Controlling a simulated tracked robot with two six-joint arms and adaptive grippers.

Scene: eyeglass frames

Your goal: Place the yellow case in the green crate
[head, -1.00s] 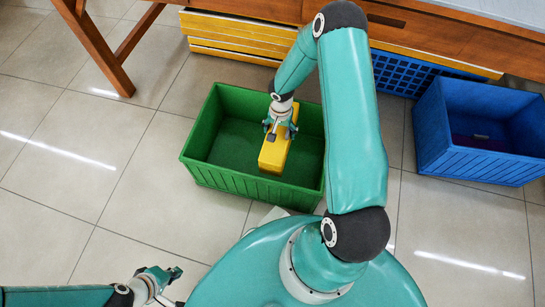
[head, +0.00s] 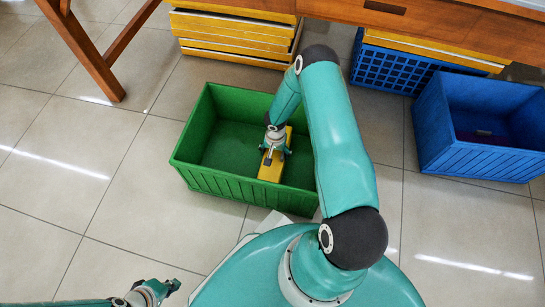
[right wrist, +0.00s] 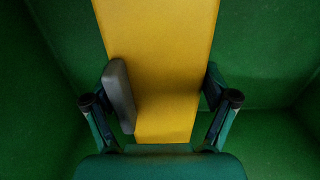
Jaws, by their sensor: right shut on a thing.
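The yellow case (head: 271,168) is inside the green crate (head: 215,184), right of its middle. My right gripper (head: 273,148) reaches down into the crate and is shut on the case. In the right wrist view the case (right wrist: 160,60) lies between the two fingers of my right gripper (right wrist: 165,95), with green crate walls around it. Whether the case touches the crate floor cannot be told. My left gripper (head: 170,288) is at the bottom left, outside the crate and away from the case; its finger opening is too small to judge.
A blue crate (head: 470,165) with a dark reddish thing inside stands to the right. Yellow crates (head: 225,35) and a blue slatted crate (head: 395,72) sit under the wooden table (head: 450,28). The tiled floor at left is clear.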

